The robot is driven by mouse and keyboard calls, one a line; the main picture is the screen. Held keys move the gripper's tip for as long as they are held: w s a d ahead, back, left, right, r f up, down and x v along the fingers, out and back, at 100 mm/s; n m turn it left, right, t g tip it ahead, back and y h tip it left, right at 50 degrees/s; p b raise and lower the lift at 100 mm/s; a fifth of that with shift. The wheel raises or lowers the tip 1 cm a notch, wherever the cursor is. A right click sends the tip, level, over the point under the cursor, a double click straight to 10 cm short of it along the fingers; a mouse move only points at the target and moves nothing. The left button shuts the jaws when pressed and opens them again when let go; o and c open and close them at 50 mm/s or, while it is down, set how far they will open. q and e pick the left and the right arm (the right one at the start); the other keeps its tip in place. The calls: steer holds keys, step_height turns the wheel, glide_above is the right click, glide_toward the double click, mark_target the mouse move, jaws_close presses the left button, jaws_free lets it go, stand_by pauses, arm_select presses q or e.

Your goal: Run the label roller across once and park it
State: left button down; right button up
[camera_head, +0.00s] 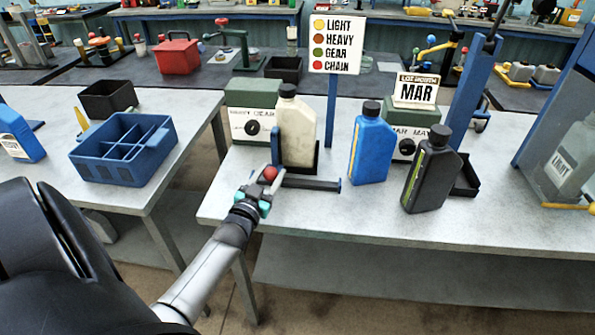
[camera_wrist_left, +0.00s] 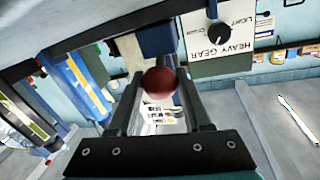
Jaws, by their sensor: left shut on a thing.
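The label roller assembly appears to be the dark horizontal bar (camera_head: 312,184) with a blue end, a blue upright (camera_head: 276,140) and a red ball knob (camera_head: 269,174), at the front of the cream bottle (camera_head: 299,128). The bottle stands upright in a dark holder. My left gripper (camera_head: 262,188) is at the knob, shut on it. In the left wrist view the red knob (camera_wrist_left: 160,82) sits between the two fingers. The fingers hide part of the rail behind. My right gripper is not in view.
A blue bottle (camera_head: 371,148) and a dark bottle (camera_head: 432,172) stand upright to the right, before a dial box (camera_head: 400,146). Another dial box (camera_head: 251,112) stands behind the roller. A blue divided crate (camera_head: 120,165) is on the left table. The bench front is clear.

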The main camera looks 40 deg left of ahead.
arm_select(q)
steer(key=shift+s+a+r, duration=0.1)
steer(key=shift+s+a, duration=0.4)
steer(key=shift+a, duration=0.35)
steer(key=shift+s+a, duration=0.45)
steer(key=shift+a, duration=0.4)
steer(key=shift+c, duration=1.8)
jaws_free()
steer(key=shift+s, duration=0.15)
steer(key=shift+s+d, duration=0.15)
steer(key=shift+s, duration=0.1)
steer(key=p+v, duration=0.2)
steer(key=v, duration=1.2)
steer(key=shift+s, duration=0.2)
